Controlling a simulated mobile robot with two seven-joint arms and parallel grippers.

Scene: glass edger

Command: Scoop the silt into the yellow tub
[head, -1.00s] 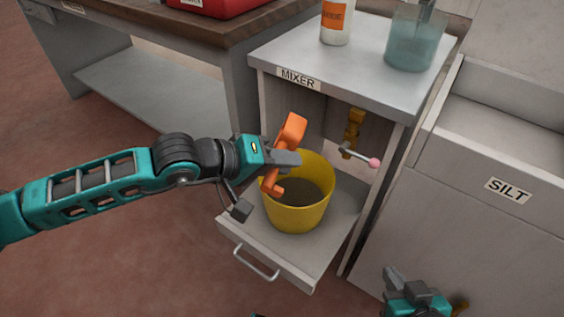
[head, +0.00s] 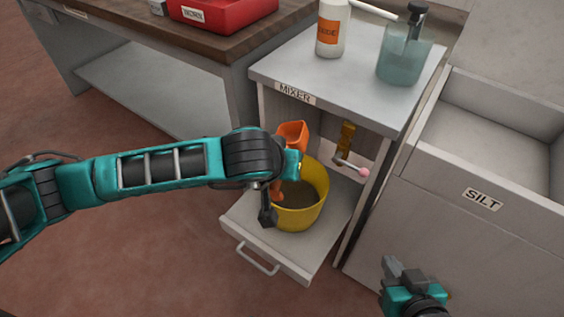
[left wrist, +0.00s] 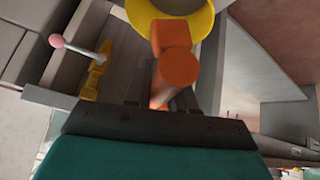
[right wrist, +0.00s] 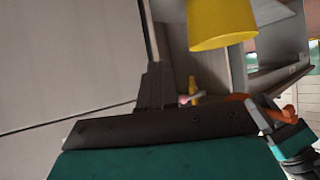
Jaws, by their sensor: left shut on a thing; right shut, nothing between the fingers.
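The yellow tub (head: 303,210) stands upright on the pulled-out shelf of the mixer, with dull brown material low inside it. An orange scoop (head: 291,133) is at the tub's left side, partly hidden by my left arm. My left gripper (left wrist: 168,90) is shut on the scoop, which also shows in the left wrist view (left wrist: 178,68) with the tub (left wrist: 203,18) beyond it. My right gripper (head: 392,268) is shut and empty, low in front of the silt bin (head: 440,215). The tub also shows in the right wrist view (right wrist: 220,25).
The mixer cabinet (head: 345,75) carries a white bottle (head: 330,15) and a teal-tinted beaker (head: 402,62). A pink-knobbed lever (head: 362,172) sticks out under its top, right of the tub. A red box (head: 225,12) sits on the workbench at the left.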

